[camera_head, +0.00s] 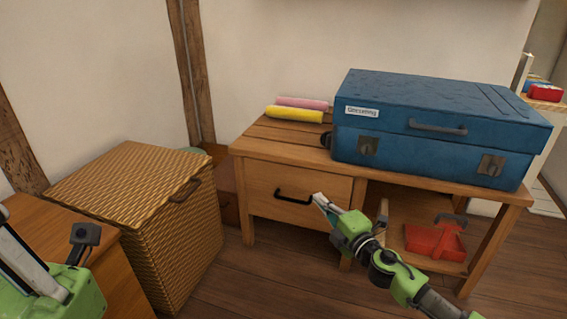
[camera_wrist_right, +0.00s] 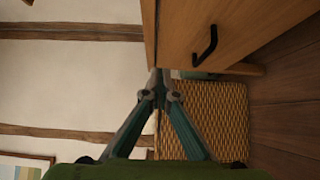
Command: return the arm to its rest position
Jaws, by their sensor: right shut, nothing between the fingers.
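My right gripper (camera_head: 319,199) is in front of the wooden desk, just right of the black handle (camera_head: 294,197) of its closed drawer (camera_head: 270,186). Its fingers meet at the tips and hold nothing. In the right wrist view the shut fingertips (camera_wrist_right: 159,74) show beside the drawer front (camera_wrist_right: 195,25), and the handle (camera_wrist_right: 206,46) is apart from them. My right arm comes in from the lower right. Part of my left arm shows at the lower left, but its fingertips are not in view.
A blue suitcase (camera_head: 430,125) and yellow and pink rolls (camera_head: 294,114) lie on the desk (camera_head: 285,140). A red item (camera_head: 434,241) sits on the lower shelf. A wicker hamper (camera_head: 150,215) stands to the left. Wooden floor (camera_head: 270,275) is open in front of the desk.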

